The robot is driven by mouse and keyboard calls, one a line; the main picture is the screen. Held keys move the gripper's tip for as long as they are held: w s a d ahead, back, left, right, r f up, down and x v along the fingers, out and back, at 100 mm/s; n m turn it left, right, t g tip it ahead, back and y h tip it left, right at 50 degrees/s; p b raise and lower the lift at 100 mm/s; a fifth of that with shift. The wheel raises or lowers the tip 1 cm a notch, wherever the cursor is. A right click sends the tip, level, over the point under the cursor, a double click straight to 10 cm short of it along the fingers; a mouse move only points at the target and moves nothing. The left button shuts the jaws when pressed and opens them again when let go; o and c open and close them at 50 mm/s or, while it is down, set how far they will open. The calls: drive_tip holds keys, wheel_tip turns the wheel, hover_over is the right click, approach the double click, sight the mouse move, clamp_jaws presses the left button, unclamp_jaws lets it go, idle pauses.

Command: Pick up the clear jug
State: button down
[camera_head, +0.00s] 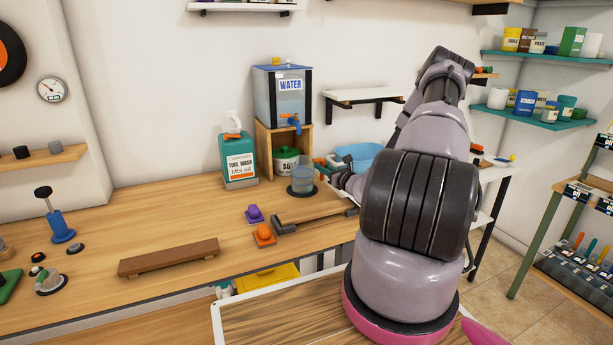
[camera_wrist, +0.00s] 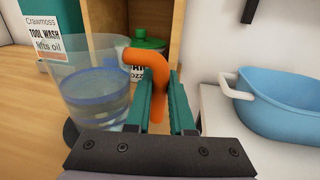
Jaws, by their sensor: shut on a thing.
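The clear jug (camera_head: 302,178) is on or just above a dark round pad (camera_head: 290,191) on the wooden bench, below the water tank's tap; I cannot tell whether its base touches the pad. It holds some water and looks upright. In the wrist view the jug (camera_wrist: 88,95) stands left of my gripper (camera_wrist: 158,100), with its orange handle (camera_wrist: 158,75) between the two teal fingers. My gripper is shut on that handle. In the head view my arm and wrist partly hide the fingers, to the right of the jug.
The water tank (camera_head: 283,97) stands on a wooden stand behind the jug. A tool wash bottle (camera_head: 238,158) is to the left, and a green-lidded tub (camera_head: 286,160) is inside the stand. A blue basin (camera_wrist: 290,105) lies to the right. A wooden bar (camera_head: 315,212) lies in front.

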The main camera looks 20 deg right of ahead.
sight(323, 158)
drive_tip(key=shift+r, duration=0.15)
idle(0.5)
drive_tip(key=shift+s+r, duration=0.15)
drive_tip(key=shift+r, duration=0.5)
wheel_tip(323, 158, up, 5)
drive_tip(key=shift+r, duration=0.2)
drive_tip(key=a+v, duration=0.2)
drive_tip(key=v, duration=0.7)
drive_tip(key=s+a+v, duration=0.1)
drive_tip(key=a+v, duration=0.1)
drive_tip(key=v, duration=0.8)
drive_tip(key=shift+d, duration=0.25)
